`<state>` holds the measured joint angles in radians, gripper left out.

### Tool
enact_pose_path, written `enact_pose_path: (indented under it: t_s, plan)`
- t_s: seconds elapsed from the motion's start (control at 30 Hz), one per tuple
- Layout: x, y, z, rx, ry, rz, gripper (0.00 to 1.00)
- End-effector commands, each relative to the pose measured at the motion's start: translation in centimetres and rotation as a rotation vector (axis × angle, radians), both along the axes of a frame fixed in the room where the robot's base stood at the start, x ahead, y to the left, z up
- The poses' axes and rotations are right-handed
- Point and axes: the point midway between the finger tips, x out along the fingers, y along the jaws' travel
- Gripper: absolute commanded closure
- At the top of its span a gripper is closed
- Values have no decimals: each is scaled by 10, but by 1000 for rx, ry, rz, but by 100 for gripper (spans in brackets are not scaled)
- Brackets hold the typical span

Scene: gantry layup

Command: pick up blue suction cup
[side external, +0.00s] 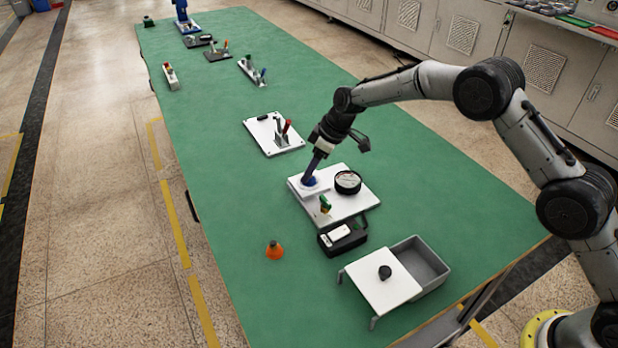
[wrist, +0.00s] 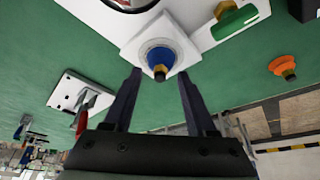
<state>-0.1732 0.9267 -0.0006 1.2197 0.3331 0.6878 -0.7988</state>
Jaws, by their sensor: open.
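The blue suction cup (wrist: 159,57) has a brass-coloured fitting and sits on a small white square block of the white board (side external: 349,204). In the side view the blue suction cup (side external: 310,181) shows only partly, at the tip of my gripper (side external: 313,174). In the wrist view my gripper (wrist: 159,85) is open, with its two dark fingers on either side of the cup. The cup lies between or just beyond the fingertips; I cannot tell whether they touch it.
On the board are a round gauge (side external: 348,182) and a green valve (side external: 325,203). A black device (side external: 341,238), an orange cup (side external: 274,250) and a grey open box with a white lid (side external: 384,281) stand nearer the front.

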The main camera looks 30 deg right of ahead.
Motion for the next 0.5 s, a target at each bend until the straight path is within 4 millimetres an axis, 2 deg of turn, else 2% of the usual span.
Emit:
enact_pose_path:
  t_s: [0.13, 0.43, 0.5]
  plan:
    - [0, 0, 0, 0, 0, 0, 43]
    - [0, 0, 0, 0, 0, 0, 97]
    - [0, 0, 0, 0, 0, 0, 100]
